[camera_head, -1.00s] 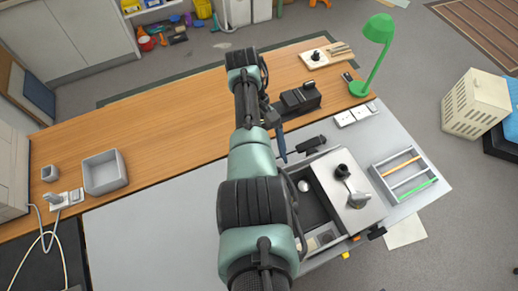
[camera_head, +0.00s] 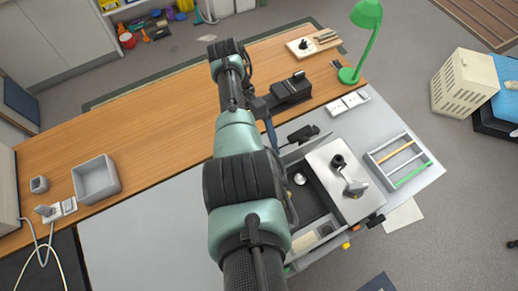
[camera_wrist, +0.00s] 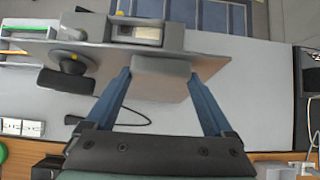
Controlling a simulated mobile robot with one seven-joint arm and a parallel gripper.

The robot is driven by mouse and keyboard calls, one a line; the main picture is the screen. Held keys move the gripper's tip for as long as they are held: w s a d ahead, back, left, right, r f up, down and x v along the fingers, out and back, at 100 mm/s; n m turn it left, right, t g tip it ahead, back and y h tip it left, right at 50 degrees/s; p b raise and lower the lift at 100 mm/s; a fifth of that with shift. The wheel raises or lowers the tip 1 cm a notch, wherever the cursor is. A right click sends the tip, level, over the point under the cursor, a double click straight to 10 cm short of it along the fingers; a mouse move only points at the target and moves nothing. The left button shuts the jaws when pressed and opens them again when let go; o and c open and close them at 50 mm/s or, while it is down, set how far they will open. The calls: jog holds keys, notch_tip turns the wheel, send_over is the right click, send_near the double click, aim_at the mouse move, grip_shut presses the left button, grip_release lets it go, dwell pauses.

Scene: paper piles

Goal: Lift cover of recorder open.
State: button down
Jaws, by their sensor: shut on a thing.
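The recorder (camera_head: 309,203) is a grey box on the grey tabletop, with a dark open interior, a white round knob and a pale metal plate (camera_head: 327,159) bearing a black knob. A thin grey panel, which looks like its cover, stands raised along its far left edge (camera_head: 292,157). My gripper (camera_head: 274,148) is at that edge, blue fingers pointing down. In the wrist view my gripper (camera_wrist: 159,74) has its fingers on both sides of a grey rounded block (camera_wrist: 162,68), apparently part of the cover, and is shut on it. The exact contact is hidden in the head view.
A slotted tray (camera_head: 399,160) stands right of the recorder. A green lamp (camera_head: 366,40), white sockets (camera_head: 348,103) and a black device (camera_head: 291,90) are behind it. A grey bin (camera_head: 96,179) is at left.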

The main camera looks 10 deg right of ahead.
jog(key=shift+a+f, duration=0.15)
jog(key=shift+f, duration=0.2)
